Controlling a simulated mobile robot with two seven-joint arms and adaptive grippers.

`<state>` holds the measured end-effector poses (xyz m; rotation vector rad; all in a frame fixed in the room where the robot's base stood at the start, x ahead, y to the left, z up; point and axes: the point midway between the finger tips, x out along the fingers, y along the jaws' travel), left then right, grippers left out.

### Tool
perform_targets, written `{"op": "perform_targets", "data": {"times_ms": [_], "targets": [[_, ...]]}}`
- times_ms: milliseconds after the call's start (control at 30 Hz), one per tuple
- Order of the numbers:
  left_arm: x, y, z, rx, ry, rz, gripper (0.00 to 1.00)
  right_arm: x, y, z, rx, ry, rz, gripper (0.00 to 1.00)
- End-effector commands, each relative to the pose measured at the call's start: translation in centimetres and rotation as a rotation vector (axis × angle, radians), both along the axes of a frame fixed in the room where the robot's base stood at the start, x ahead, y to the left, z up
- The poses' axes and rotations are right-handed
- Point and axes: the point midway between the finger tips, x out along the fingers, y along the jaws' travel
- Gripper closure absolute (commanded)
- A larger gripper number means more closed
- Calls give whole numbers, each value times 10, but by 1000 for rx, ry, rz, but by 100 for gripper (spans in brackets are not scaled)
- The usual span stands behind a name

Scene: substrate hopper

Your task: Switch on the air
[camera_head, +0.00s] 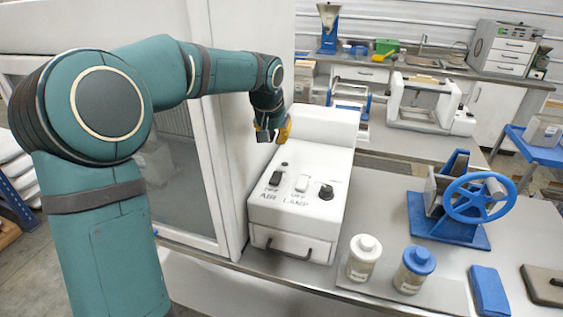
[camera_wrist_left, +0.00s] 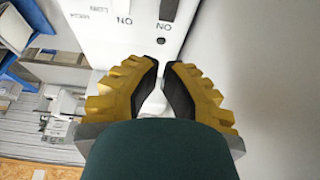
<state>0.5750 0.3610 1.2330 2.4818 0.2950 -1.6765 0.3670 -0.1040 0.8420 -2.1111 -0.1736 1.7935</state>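A white control box (camera_head: 300,205) with a sloping top stands on the bench. Its top carries a black rocker switch (camera_head: 276,178) by the word AIR, a white rocker switch (camera_head: 302,183) by LAMP, a black knob (camera_head: 326,192) and a small dark button (camera_head: 285,164). My left gripper (camera_head: 272,133) is above the back left of the panel, apart from the switches. My right gripper is out of view.
A white-framed glass cabinet (camera_head: 225,130) stands close on the left. Two jars (camera_head: 364,260) (camera_head: 413,271), a blue handwheel device (camera_head: 460,205), a blue block (camera_head: 489,290) and a brown board (camera_head: 543,286) are on the right of the bench. A raised white housing (camera_head: 325,123) is behind the panel.

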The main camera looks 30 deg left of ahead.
Motion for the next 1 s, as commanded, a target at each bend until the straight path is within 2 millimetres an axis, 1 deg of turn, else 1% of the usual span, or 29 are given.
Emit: {"op": "perform_targets", "data": {"times_ms": [233, 367, 467, 800, 1000], "targets": [[0, 0, -1, 0, 0, 0, 100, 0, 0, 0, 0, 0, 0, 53], [3, 0, -9, 0, 3, -1, 100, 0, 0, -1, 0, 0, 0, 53], [8, 2, -22, -1, 3, 0, 100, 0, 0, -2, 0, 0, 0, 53], [32, 7, -84, -1, 4, -1, 100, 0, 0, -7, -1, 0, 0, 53], [43, 10, -113, 0, 3, -1, 100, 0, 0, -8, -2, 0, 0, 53]]}}
